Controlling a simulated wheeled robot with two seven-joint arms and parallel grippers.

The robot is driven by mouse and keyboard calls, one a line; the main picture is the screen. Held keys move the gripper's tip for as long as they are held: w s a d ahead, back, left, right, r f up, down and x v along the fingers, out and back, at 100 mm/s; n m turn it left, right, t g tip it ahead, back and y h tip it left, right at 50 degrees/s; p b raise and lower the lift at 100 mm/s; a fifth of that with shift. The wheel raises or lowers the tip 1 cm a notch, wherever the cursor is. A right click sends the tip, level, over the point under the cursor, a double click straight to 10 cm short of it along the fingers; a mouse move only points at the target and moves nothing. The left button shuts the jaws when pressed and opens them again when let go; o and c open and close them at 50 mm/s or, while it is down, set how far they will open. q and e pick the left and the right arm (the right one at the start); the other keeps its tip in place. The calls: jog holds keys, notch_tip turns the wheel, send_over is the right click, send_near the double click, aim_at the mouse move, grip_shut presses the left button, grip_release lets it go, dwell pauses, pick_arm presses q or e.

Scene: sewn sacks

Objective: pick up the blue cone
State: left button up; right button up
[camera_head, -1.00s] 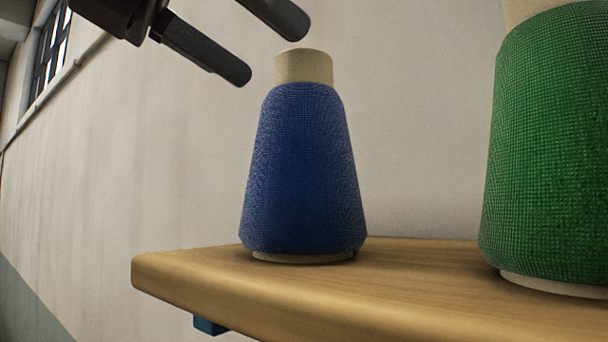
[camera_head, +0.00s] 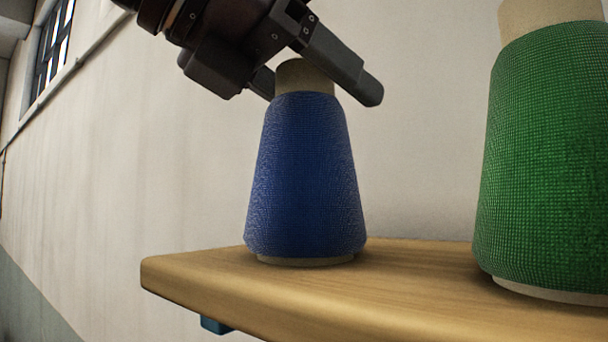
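The blue cone (camera_head: 305,185) is a tapered spool of blue yarn with a beige core showing at top and bottom. It stands upright on the wooden shelf (camera_head: 225,285), near its left end. My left gripper (camera_head: 318,92) comes in from the upper left and is at the cone's beige top. Its fingers are apart. One finger passes in front of the right side of the top, and the other is partly hidden behind the left side. I cannot tell whether either finger touches the core. My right gripper is not in view.
A larger-looking green cone (camera_head: 540,160) stands on the shelf to the right, with a gap between it and the blue one. A plain wall (camera_head: 170,170) is behind. The space left of the shelf is clear. A blue bracket piece (camera_head: 214,325) shows under the shelf.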

pick_arm(q)
grip_shut()
jog(key=shift+w+r, duration=0.1)
